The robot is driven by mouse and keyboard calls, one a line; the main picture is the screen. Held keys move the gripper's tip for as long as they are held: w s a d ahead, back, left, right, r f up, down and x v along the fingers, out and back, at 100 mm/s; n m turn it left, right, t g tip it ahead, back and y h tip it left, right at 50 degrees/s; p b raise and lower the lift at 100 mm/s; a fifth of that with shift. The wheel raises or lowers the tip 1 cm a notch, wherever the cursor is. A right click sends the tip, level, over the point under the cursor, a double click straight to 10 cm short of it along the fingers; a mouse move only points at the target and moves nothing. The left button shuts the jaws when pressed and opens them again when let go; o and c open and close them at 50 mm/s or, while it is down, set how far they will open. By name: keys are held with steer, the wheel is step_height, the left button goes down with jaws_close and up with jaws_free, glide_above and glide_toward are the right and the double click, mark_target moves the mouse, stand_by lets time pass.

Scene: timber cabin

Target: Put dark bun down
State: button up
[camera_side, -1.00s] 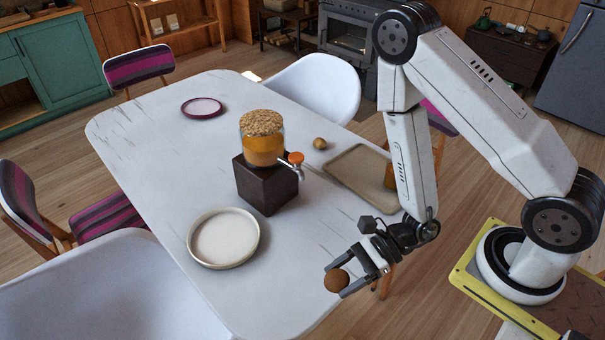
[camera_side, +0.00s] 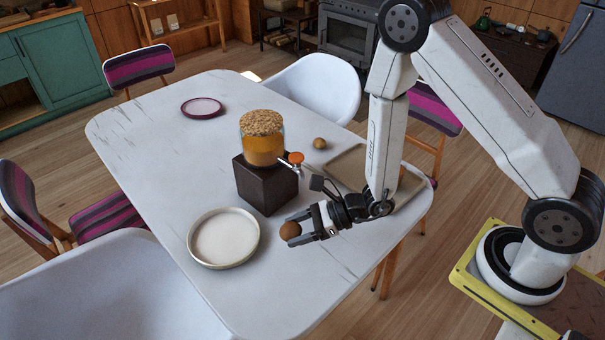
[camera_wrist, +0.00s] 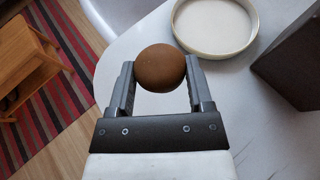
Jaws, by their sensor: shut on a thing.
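The dark bun (camera_side: 290,231) is a small round brown ball held between the fingertips of my gripper (camera_side: 301,231). In the wrist view the dark bun (camera_wrist: 160,68) sits between both fingers of my gripper (camera_wrist: 160,80), which are shut on it. The gripper is over the white table (camera_side: 180,153), right of a pale round plate (camera_side: 223,238) with a raised rim. The plate is empty and also shows at the top of the wrist view (camera_wrist: 213,25). The bun's exact height above the table is hard to tell.
A jar dispenser (camera_side: 262,142) with an orange-topped tap (camera_side: 295,159) stands on a dark block (camera_side: 265,186) behind the gripper. A light bun (camera_side: 319,143), a tan tray (camera_side: 350,158) partly behind my arm, and a purple plate (camera_side: 202,107) are on the table. The table's front is clear.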

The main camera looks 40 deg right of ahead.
steer(key=shift+w+d+r+m+t, duration=0.1)
steer(key=shift+w+r+m+t, duration=0.1)
steer(key=shift+w, duration=0.4)
steer(key=shift+w+r+m+t, duration=0.15)
steer(key=shift+w+m+t, duration=0.05)
steer(key=shift+w, duration=0.4)
steer(key=shift+w, duration=0.1)
steer(key=w, duration=0.1)
glide_above(247, 239)
steer(key=shift+f, duration=4.7)
